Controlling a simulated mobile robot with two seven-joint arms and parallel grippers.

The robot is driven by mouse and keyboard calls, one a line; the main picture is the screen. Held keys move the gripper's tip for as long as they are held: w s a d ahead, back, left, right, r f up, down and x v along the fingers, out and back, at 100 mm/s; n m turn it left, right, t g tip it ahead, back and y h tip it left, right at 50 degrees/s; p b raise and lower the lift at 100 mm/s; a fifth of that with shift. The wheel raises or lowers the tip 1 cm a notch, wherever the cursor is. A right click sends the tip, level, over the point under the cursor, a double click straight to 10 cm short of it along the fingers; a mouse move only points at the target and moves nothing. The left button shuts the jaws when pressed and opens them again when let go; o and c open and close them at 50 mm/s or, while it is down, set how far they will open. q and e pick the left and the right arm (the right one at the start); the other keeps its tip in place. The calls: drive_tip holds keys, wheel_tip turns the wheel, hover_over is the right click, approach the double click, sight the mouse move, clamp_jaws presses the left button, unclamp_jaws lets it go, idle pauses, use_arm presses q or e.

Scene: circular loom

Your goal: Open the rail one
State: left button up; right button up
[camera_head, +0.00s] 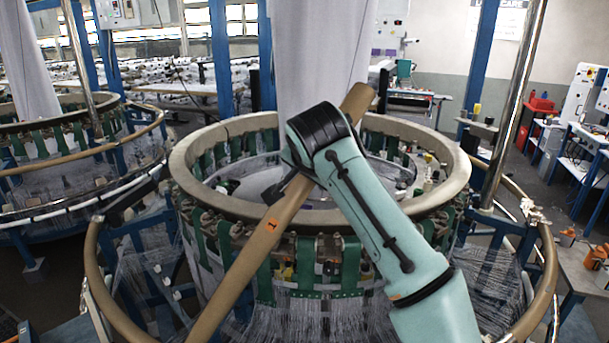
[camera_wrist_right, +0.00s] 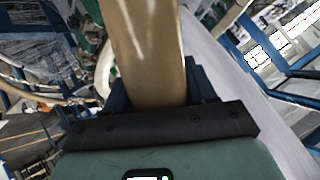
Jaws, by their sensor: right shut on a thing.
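A brown curved rail with an orange tag marked 1 (camera_head: 250,252) runs diagonally up across the front of the circular loom (camera_head: 420,198). It is tilted, its upper end above the loom's ring and its lower end out of the picture at the bottom. My right gripper (camera_head: 292,184), on the teal arm from the lower right, is shut around this rail at its upper part. In the right wrist view the rail (camera_wrist_right: 150,45) passes between the two dark blue fingers (camera_wrist_right: 155,88). The wrist hides part of the loom's ring. My left gripper is not in view.
A brown rail section (camera_head: 98,270) stands at the left. A chrome post (camera_head: 512,105) and blue columns (camera_head: 480,65) rise nearby. A second loom (camera_head: 70,165) stands left, workbenches right.

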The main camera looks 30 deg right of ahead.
drive_tip(key=shift+w+a, duration=0.1)
drive_tip(key=shift+a, duration=0.1)
idle(0.3)
drive_tip(key=o, duration=1.4)
drive_tip(key=shift+r, duration=0.1)
drive_tip(key=v, duration=1.3)
